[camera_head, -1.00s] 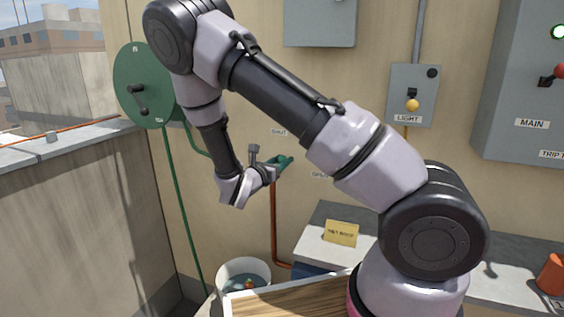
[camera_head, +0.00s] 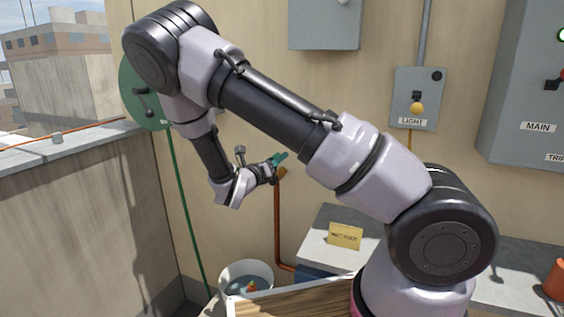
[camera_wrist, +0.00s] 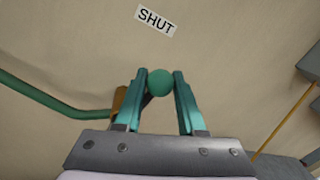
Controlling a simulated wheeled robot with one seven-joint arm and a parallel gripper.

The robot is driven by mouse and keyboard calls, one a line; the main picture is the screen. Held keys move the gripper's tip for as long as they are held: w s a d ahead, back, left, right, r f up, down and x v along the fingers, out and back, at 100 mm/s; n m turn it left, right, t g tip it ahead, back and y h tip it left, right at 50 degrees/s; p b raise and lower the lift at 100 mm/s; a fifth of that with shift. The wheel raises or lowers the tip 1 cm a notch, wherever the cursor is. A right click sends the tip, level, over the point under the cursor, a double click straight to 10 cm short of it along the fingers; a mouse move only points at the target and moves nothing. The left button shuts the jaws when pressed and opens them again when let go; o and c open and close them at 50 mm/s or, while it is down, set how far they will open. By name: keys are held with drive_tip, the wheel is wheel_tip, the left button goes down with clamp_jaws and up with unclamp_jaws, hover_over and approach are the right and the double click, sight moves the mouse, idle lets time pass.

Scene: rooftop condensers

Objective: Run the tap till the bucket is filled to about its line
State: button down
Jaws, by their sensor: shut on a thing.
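My gripper (camera_head: 278,160) is shut on the tap's lever, in front of the wall. In the wrist view its teal fingers (camera_wrist: 158,78) close on both sides of the lever's round green knob (camera_wrist: 158,83). The knob lies just below the SHUT label (camera_wrist: 156,19). The brass tap body (camera_head: 282,173) shows partly behind the gripper, above a copper pipe. The white bucket (camera_head: 262,269) stands low by the wall, with water (camera_head: 238,284) and a small red-and-orange thing (camera_head: 251,286) in it. I cannot make out its line or any stream.
A green hose reel (camera_head: 140,92) hangs on the wall at left, partly behind my arm. A bench (camera_head: 325,231) with a yellow sign (camera_head: 345,236) stands right of the bucket. Grey electrical boxes, including the light switch box (camera_head: 417,97), are on the wall. A parapet (camera_head: 75,150) runs along the left.

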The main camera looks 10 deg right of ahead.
drive_tip(key=shift+w+a+n, duration=0.5)
drive_tip(key=shift+a+n, duration=0.25)
drive_tip(key=shift+n, duration=0.45)
drive_tip(key=c, duration=0.5)
unclamp_jaws()
drive_tip(key=shift+a, duration=0.1)
drive_tip(key=v, duration=1)
drive_tip(key=shift+s+a+f, duration=0.15)
drive_tip(key=shift+s, duration=0.15)
